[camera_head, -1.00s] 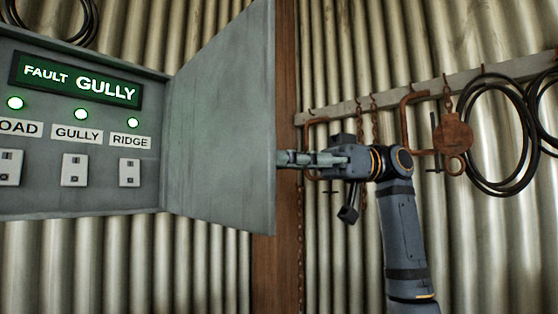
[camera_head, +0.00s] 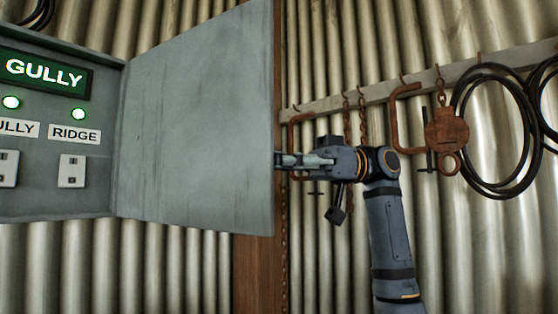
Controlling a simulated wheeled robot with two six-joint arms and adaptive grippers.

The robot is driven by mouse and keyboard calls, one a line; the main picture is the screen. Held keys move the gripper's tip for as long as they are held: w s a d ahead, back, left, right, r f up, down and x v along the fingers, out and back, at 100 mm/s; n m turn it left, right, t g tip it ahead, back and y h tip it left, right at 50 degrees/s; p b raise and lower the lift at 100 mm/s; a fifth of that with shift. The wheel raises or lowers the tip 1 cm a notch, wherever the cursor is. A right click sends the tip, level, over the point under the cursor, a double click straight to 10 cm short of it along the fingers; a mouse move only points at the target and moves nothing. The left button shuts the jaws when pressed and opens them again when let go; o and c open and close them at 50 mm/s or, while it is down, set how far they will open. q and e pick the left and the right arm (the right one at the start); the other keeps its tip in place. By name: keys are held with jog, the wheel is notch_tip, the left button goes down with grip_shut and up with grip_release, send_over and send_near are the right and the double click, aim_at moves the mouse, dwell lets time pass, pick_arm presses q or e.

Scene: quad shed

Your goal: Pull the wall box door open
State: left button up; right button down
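The wall box (camera_head: 60,205) is at the left, with its grey door (camera_head: 195,125) swung wide open on the hinge at the box's right side. Inside, a lit green sign (camera_head: 45,72) reads GULLY, with green lamps, labels and white switches below it. My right gripper (camera_head: 285,160) is at the door's free edge, its fingers pointing left. The fingertips meet or pass behind that edge, so I cannot tell whether they touch or grip it. The fingers look close together. My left gripper is not in view.
A wooden post (camera_head: 258,275) stands behind the door's edge. To the right, a wall rail (camera_head: 390,90) carries rusty clamps, chains, a pulley block (camera_head: 446,132) and coiled black cable (camera_head: 492,185). Corrugated metal walls close off the back.

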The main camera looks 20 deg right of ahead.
jog(key=c, duration=1.7)
grip_release()
jog(key=shift+w+a, duration=0.15)
jog(key=shift+a, duration=0.05)
jog(key=shift+o, duration=1.4)
jog(key=shift+w+a, duration=0.25)
jog(key=shift+a, duration=0.1)
jog(key=shift+w+a, duration=0.2)
jog(key=shift+a, duration=0.1)
jog(key=d, duration=1.2)
jog(key=shift+d, duration=0.15)
jog(key=shift+w, duration=0.1)
